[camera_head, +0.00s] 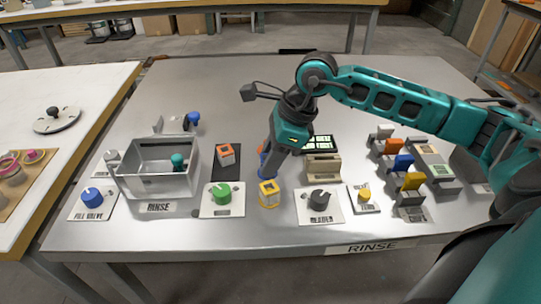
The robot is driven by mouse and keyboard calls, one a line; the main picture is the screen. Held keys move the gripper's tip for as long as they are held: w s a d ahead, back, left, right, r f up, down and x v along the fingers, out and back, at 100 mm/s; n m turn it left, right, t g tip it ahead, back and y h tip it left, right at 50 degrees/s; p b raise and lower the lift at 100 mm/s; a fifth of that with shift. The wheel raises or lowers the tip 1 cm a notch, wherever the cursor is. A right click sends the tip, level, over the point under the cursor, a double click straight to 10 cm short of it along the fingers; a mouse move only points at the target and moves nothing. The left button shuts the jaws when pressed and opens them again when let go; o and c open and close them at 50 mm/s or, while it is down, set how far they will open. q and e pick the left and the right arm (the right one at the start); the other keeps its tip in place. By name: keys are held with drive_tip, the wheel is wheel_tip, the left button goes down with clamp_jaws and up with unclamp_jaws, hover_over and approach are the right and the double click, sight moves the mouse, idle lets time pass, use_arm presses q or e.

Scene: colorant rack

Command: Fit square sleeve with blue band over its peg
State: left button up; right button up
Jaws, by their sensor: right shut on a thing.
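A square sleeve with yellow edges (268,194) stands just in front of the gripper. A sleeve with an orange top (226,154) stands on a dark pad (229,173) to the left. No blue-banded peg can be made out. My left gripper is not in view.
A clear-walled rinse bin (158,184) stands at left. Knob panels with a blue knob (92,196), green knob (221,193) and dark knob (320,198) line the front. A beige reader box (323,167) is close right of the gripper. Coloured holders (403,165) stand farther right.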

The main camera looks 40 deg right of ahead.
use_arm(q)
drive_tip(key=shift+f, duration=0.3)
use_arm(e)
drive_tip(key=shift+f, duration=0.3)
drive_tip(key=o, duration=1.1)
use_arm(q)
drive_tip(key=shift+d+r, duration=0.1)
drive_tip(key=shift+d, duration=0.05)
use_arm(e)
drive_tip(key=v, duration=0.3)
drive_tip(key=shift+d+r, duration=0.1)
drive_tip(key=shift+r, duration=0.25)
use_arm(q)
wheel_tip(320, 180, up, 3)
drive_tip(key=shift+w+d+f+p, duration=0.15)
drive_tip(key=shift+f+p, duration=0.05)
drive_tip(key=shift+p, duration=0.45)
use_arm(e)
drive_tip(key=v, duration=0.9)
drive_tip(key=shift+s+r, duration=0.1)
drive_tip(key=shift+r, duration=0.05)
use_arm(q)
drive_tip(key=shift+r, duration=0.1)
use_arm(e)
drive_tip(key=shift+r, duration=0.1)
